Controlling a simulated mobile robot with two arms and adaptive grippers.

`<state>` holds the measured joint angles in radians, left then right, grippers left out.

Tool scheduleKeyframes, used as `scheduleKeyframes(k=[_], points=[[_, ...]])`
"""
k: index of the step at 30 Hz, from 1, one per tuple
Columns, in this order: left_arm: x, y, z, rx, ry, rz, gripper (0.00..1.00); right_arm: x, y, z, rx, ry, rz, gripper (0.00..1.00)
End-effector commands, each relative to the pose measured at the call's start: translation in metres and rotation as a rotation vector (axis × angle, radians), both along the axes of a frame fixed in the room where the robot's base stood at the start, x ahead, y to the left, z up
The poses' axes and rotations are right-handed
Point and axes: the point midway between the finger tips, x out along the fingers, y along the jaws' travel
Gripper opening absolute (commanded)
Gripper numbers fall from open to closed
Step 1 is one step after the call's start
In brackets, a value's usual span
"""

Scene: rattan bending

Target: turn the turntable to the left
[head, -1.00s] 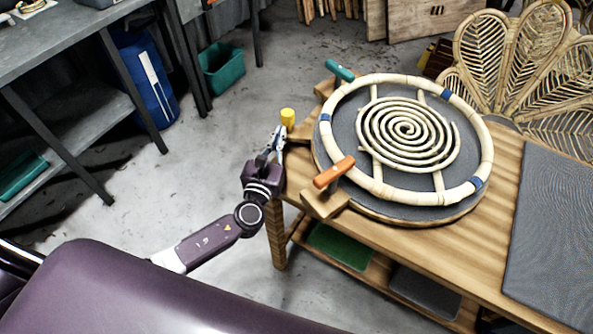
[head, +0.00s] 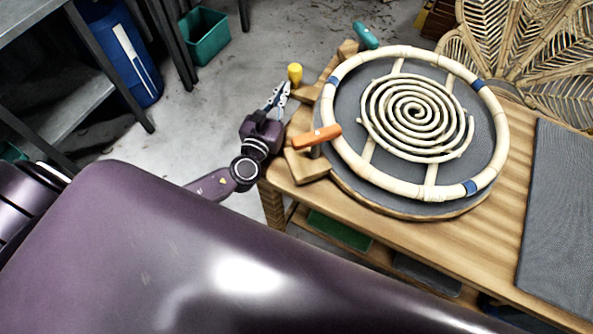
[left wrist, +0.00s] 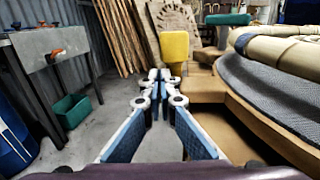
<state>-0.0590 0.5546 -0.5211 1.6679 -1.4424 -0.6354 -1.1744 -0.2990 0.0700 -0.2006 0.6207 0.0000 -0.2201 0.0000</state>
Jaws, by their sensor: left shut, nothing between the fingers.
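The turntable (head: 345,185) is a round grey-topped disc on the wooden table, with a pale rattan hoop and coil on it. Wooden arms at its left side carry an orange handle (head: 317,137), an upright yellow knob (head: 295,75) and a teal handle (head: 365,35). My left gripper (head: 281,88) is shut and empty, its tips close to the yellow knob, left of the turntable. In the left wrist view, the yellow knob (left wrist: 174,46) stands just beyond the fingertips. I cannot tell whether they touch its wooden arm. My right gripper is not in view.
The wooden table (head: 505,170) carries a grey mat (head: 560,220) on its right. A rattan fan-shaped panel (head: 520,50) stands behind. A metal bench (head: 30,25), blue barrel (head: 118,50) and green bin (head: 205,38) are at the left. Floor between bench and table is clear.

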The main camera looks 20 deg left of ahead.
Motion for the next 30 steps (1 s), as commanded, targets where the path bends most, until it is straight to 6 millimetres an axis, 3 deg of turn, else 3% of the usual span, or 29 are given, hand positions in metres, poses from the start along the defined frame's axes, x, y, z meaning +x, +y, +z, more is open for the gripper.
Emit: scheduleKeyframes(k=[17, 20, 30], points=[[-0.006, -0.001, -0.001, -0.001, 0.003, -0.004, 0.0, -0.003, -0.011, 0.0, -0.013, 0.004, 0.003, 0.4], [-0.017, -0.002, -0.002, -0.001, 0.004, -0.004, 0.0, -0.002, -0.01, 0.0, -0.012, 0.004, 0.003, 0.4], [-0.085, -0.006, -0.002, 0.001, 0.004, -0.002, 0.0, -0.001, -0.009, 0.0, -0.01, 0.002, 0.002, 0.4]])
